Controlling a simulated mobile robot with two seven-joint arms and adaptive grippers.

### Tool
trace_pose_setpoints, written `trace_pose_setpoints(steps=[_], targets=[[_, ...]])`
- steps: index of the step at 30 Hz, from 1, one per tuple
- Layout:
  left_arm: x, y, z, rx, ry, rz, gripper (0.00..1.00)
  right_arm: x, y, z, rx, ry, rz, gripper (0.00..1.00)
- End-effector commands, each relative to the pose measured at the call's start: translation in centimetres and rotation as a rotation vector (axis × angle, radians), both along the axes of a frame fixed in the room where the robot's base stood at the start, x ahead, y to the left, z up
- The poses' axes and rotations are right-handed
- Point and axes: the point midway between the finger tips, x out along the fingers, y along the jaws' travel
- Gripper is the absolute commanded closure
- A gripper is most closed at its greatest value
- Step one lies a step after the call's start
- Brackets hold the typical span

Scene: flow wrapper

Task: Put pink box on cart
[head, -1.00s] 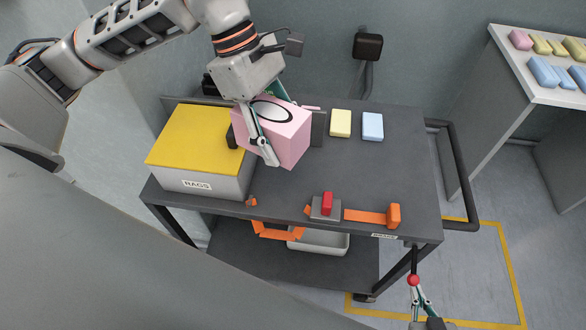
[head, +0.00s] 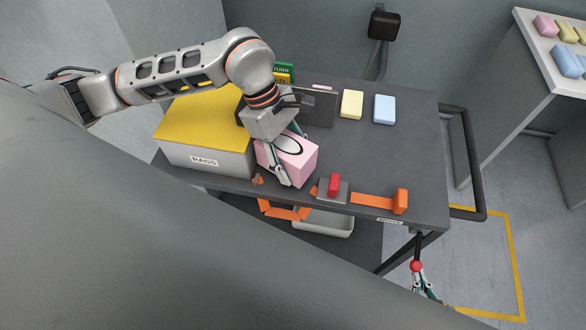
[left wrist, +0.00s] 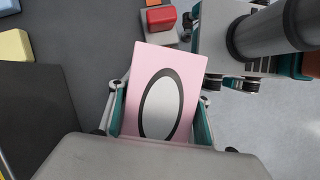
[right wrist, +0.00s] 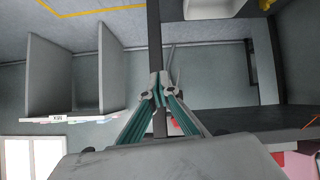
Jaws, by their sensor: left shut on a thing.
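The pink box (head: 300,160), with a black-and-white oval on top, is over the front of the dark cart top (head: 385,160), beside the rags box. Whether its underside touches the cart cannot be told. My left gripper (head: 284,163) is shut on the pink box, one finger on each side; the left wrist view shows the box (left wrist: 180,65) between the fingers (left wrist: 160,112). My right gripper (head: 418,272) is low at the cart's right front, by a red ball knob (head: 416,266). In the right wrist view its fingertips (right wrist: 158,82) are together, with nothing clearly held.
The grey rags box (head: 205,158) with a yellow lid stands left of the pink box. A red block on a grey plate (head: 334,187) and an orange stop (head: 400,201) are at the front edge. Yellow (head: 352,104) and blue (head: 384,109) blocks lie at the back. The cart's middle is clear.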

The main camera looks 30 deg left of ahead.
Motion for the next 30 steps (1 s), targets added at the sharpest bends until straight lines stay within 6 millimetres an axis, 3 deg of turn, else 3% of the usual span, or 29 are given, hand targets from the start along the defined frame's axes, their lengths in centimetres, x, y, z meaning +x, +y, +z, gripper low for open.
trace_pose_setpoints(steps=[11, 22, 23, 24, 30], targets=[[0.0, 0.0, -3.8, 0.000, 0.002, 0.001, 0.76, 0.1, 0.0, 0.0, 0.000, -0.002, -0.001, 1.00], [0.0, 0.0, -4.3, 0.001, -0.001, 0.000, 0.76, -0.1, -0.1, -0.6, -0.001, 0.005, -0.001, 1.00], [0.0, 0.0, -4.3, 0.001, 0.000, 0.000, 0.47, -0.1, -0.1, -0.5, -0.001, 0.006, -0.001, 1.00], [0.0, 0.0, -4.2, 0.001, -0.001, 0.000, 0.36, -0.1, -0.1, -0.5, -0.002, 0.006, -0.001, 1.00], [0.0, 0.0, -4.2, 0.001, -0.001, 0.000, 0.35, -0.1, -0.1, -0.5, -0.001, 0.006, -0.001, 1.00]])
